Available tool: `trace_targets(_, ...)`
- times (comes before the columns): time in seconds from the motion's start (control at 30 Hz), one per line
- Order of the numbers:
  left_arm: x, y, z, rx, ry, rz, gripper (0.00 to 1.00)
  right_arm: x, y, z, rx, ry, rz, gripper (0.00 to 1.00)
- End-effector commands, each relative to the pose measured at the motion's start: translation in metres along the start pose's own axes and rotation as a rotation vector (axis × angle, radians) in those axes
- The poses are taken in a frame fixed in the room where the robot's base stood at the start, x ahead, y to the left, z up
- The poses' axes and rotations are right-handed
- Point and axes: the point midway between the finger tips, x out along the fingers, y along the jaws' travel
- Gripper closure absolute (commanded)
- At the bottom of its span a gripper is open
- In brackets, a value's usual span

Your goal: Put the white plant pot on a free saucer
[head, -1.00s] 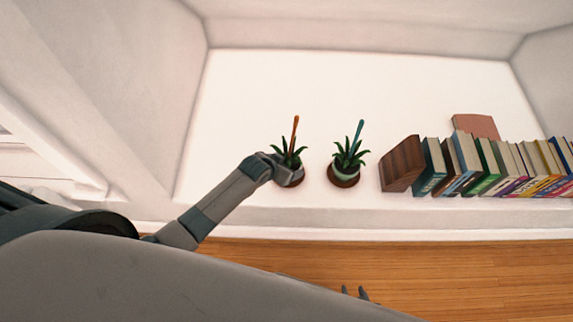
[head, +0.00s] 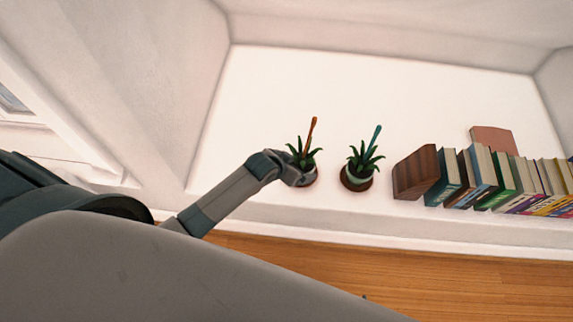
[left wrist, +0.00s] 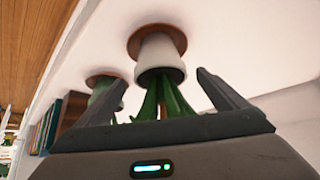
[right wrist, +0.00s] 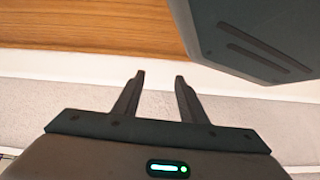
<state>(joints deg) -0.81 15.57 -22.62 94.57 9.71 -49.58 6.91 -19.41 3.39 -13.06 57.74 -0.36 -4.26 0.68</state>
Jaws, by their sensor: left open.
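The white plant pot (left wrist: 160,57) holds a green spiky plant and stands on a terracotta saucer (left wrist: 133,44). In the head view its plant (head: 304,156), with an orange stick, shows beside my left gripper (head: 304,180), which hides most of the pot. In the left wrist view my left gripper (left wrist: 152,92) is open, its fingers on either side of the plant and pot. A second, pale greenish pot (head: 355,175) stands on a brown saucer (head: 357,187) to the right. My right gripper (right wrist: 160,78) is open and empty. I see no empty saucer.
A brown wooden block (head: 415,172) and a row of books (head: 490,182) stand right of the pots on the white shelf (head: 300,85). A flat reddish-brown thing (head: 492,140) is behind the books. The shelf behind the pots is clear. Wooden floor (head: 330,262) lies in front.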

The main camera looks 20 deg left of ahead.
Motion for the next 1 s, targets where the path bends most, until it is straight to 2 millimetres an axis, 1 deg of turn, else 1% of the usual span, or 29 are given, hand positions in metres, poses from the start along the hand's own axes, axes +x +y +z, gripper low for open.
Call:
trace_targets(0.03, -0.009, 0.000, 0.000, 0.001, 0.001, 0.000, 0.08, -0.001, 0.001, 0.004, 0.000, -0.009, 0.001, 0.62)
trace_targets(0.2, -0.038, -0.001, 0.000, -0.001, 0.001, -0.001, 0.08, -0.002, 0.004, 0.009, -0.001, -0.021, 0.004, 0.62)
trace_targets(0.3, -0.053, -0.001, 0.000, 0.001, 0.001, -0.001, 0.08, -0.003, 0.005, 0.011, -0.002, -0.027, 0.005, 0.62)
trace_targets(0.43, -0.068, 0.000, 0.000, 0.000, 0.001, 0.000, 0.08, -0.003, 0.006, 0.015, -0.003, -0.035, 0.007, 0.62)
trace_targets(0.6, -0.077, 0.000, 0.000, -0.001, 0.000, 0.000, 0.08, -0.003, 0.006, 0.016, -0.003, -0.039, 0.007, 0.62)
trace_targets(1.0, -0.079, 0.000, 0.000, -0.001, 0.000, 0.000, 0.08, -0.002, 0.006, 0.014, -0.003, -0.036, 0.006, 0.62)
